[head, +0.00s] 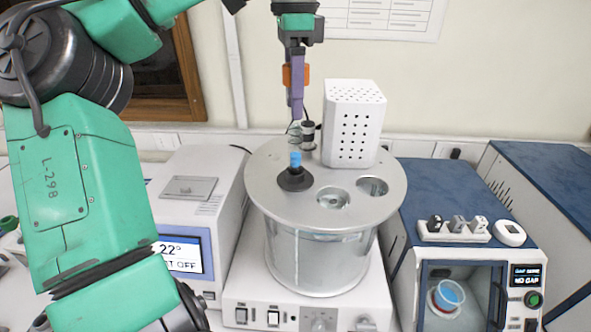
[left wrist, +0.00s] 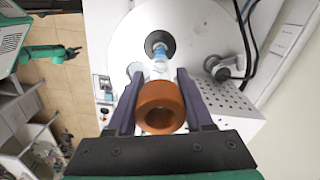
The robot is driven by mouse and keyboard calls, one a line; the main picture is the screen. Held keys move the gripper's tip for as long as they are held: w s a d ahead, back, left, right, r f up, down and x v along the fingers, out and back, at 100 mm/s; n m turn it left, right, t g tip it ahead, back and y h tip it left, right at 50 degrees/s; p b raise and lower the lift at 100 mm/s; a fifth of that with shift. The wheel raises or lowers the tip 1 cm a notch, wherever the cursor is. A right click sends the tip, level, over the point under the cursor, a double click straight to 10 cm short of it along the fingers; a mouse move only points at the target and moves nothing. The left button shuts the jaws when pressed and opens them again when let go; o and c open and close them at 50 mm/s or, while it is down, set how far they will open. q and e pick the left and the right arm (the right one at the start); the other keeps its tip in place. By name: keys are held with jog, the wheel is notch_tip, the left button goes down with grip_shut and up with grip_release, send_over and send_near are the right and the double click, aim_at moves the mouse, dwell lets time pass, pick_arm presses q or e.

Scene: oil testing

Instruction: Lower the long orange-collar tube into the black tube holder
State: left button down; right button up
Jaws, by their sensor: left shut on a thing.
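My left gripper (head: 296,100) hangs pointing down above the round metal bath and is shut on the orange-collar tube (head: 296,75). In the left wrist view the orange collar (left wrist: 161,106) sits between the two purple fingers of the left gripper (left wrist: 160,98), with clear glass reaching away beyond it. The black tube holder (head: 295,179) is a round black piece on the bath lid, with a blue part standing up at its middle. The holder (left wrist: 159,43) is partly hidden behind the tube in the left wrist view. A small green arm end, apparently my right (left wrist: 70,53), is too small to read.
The bath lid (head: 265,200) has two open holes at its front right. A white perforated box (head: 353,125) and a black-capped fitting stand at its back. A display unit (head: 185,225) is on the left, a blue-topped machine (head: 450,205) on the right.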

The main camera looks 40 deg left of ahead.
aim_at(294, 167)
pick_arm(q)
jog(key=shift+f, duration=1.2)
jog(key=shift+f+b, duration=0.65)
jog(key=shift+f, duration=1.35)
jog(key=shift+s+f, duration=0.1)
jog(key=shift+f, duration=0.4)
jog(key=shift+f+b, duration=0.4)
jog(key=shift+f, duration=1.1)
jog(key=shift+f+b, duration=0.3)
jog(key=shift+f, duration=1.55)
